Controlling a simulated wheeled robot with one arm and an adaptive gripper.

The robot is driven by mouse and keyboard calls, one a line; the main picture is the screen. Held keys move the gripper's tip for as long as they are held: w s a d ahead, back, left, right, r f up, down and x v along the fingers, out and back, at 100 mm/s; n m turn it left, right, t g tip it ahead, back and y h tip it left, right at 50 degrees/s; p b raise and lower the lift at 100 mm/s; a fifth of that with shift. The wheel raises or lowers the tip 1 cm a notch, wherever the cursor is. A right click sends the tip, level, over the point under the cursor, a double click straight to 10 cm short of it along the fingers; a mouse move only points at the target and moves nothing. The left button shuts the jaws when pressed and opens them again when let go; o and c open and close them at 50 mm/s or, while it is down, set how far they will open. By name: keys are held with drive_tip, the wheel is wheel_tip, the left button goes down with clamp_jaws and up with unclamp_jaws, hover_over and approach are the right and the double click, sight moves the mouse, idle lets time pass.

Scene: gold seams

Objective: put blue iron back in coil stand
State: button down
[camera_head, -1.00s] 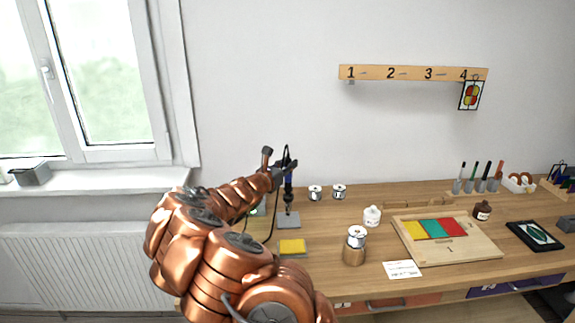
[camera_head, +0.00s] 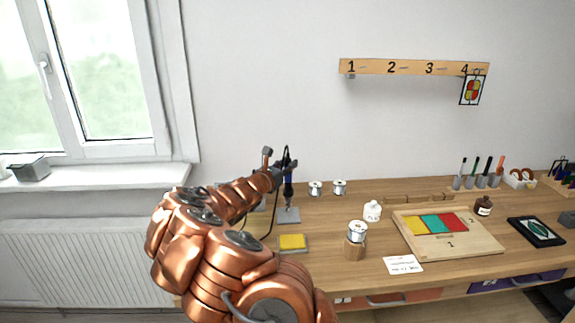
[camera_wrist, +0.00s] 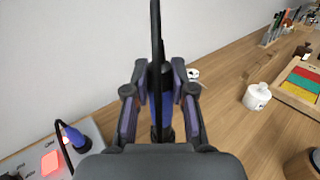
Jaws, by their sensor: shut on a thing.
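My gripper (camera_head: 285,168) is shut on the blue iron (camera_head: 288,188), which hangs upright above the back left of the workbench. In the wrist view the blue iron (camera_wrist: 161,100) stands between the two finger pads, with its black cord rising past them. The coil stand's grey base (camera_head: 289,216) lies below the iron in the head view. The iron's lower end appears close over this base, but I cannot tell whether it is inside a coil.
A yellow sponge (camera_head: 292,242) lies in front of the base. The wall is close behind.

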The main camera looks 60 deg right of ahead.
drive_tip(key=shift+f, duration=0.2)
drive_tip(key=c, duration=0.9)
unclamp_jaws()
drive_tip(key=o, duration=0.5)
drive_tip(key=shift+r+p, duration=1.95)
drive_tip(key=shift+r, duration=1.6)
